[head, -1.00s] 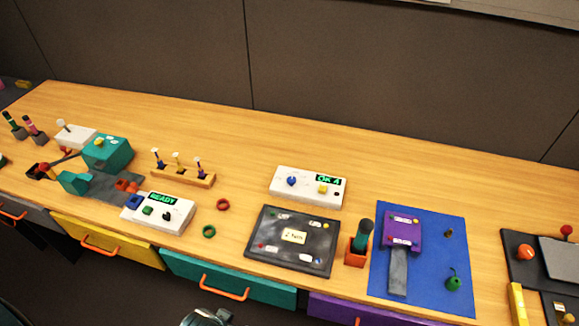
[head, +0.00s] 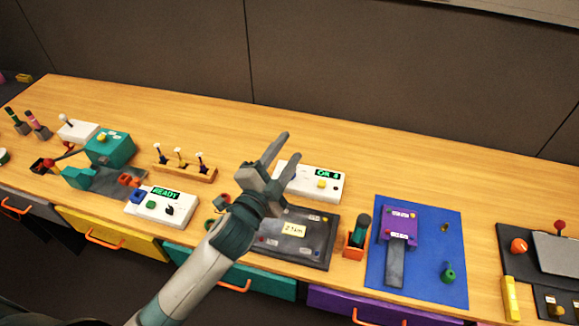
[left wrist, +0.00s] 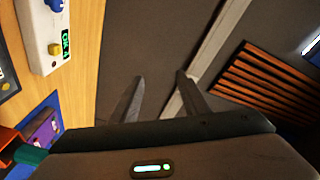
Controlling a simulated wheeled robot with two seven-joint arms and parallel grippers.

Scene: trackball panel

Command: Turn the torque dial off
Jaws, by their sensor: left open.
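My left gripper (head: 291,147) is open and empty, raised over the middle of the bench; its fingers (left wrist: 160,78) point at the back wall in the left wrist view. Behind it stands a white panel (head: 333,189) with a green display and a yellow knob (head: 322,184). Another white box (head: 150,213) reads READY and has a black dial (head: 169,210). No torque label is legible. My right gripper is not in view.
A dark board (head: 318,260) lies partly under my left arm. A blue mat (head: 418,281) with a purple block (head: 401,222) is to the right, beside an orange holder (head: 354,252). A wooden rack (head: 188,174) stands left. The rear bench strip is clear.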

